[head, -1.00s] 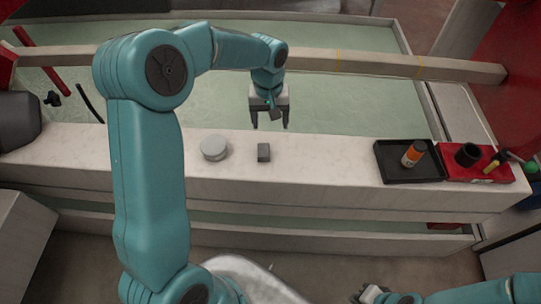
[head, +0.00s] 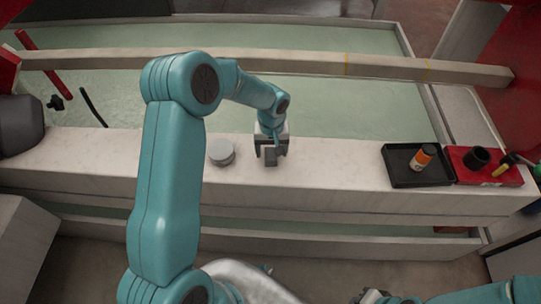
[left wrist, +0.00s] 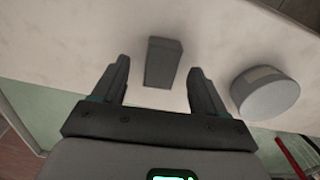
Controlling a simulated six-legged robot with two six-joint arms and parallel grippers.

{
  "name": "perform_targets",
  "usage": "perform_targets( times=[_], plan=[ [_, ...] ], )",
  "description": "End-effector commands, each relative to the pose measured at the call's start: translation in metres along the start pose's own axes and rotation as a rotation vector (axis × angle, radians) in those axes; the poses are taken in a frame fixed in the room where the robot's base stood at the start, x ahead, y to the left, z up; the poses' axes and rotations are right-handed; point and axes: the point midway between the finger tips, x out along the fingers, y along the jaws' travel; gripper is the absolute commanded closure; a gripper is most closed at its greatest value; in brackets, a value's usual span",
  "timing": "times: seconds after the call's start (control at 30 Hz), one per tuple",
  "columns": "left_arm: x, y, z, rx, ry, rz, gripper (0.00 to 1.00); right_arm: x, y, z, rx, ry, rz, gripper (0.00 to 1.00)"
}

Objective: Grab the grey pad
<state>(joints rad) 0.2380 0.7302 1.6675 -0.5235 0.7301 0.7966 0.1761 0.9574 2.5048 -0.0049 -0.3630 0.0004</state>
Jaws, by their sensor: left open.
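The grey pad, a small dark grey block (head: 270,159), sits on the pale stone ledge (head: 330,170). In the left wrist view the pad (left wrist: 163,62) shows between the two fingertips, with space on both sides. My left gripper (head: 271,150) is open and points down at the pad in the head view. It also shows in the left wrist view (left wrist: 160,68), with nothing held. At the bottom edge of the head view, part of my right gripper (head: 378,297) shows; its jaws cannot be made out.
A round grey disc (head: 221,151) lies just left of the pad. A black tray (head: 400,178) with an orange-and-white bottle (head: 424,155) and a red mat (head: 508,178) with a black cup (head: 477,157) lie to the right. A long beam (head: 310,65) runs behind.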

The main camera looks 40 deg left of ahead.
Motion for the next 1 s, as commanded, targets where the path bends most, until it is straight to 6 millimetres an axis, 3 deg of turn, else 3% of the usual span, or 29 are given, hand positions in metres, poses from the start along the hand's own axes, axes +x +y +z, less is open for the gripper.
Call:
perform_targets(
  times=[0.1,0.33,0.37,0.5,0.53,0.83,1.0],
  plan=[
    [0.012,-0.001,-0.001,0.000,0.000,0.000,0.28,0.000,0.000,0.000,0.000,0.000,0.000,1.00],
    [0.013,-0.003,-0.001,-0.001,0.001,0.001,0.28,0.000,0.000,0.000,0.000,0.000,0.000,1.00],
    [0.013,-0.003,-0.001,-0.001,0.001,0.001,0.34,0.000,0.000,0.000,0.000,0.000,0.000,1.00],
    [0.013,-0.003,-0.001,-0.001,0.001,0.001,0.80,0.000,0.000,0.000,0.000,0.000,0.000,1.00],
    [0.013,-0.003,-0.001,-0.001,0.001,0.001,0.87,0.000,0.000,0.000,0.000,0.000,0.000,1.00],
    [0.012,-0.003,-0.001,-0.001,0.002,0.001,0.87,0.000,0.000,0.000,0.000,0.000,0.000,1.00],
    [-0.001,-0.002,-0.002,0.000,0.005,0.002,0.87,-0.001,0.000,0.000,0.000,0.000,0.000,1.00]
  ],
)
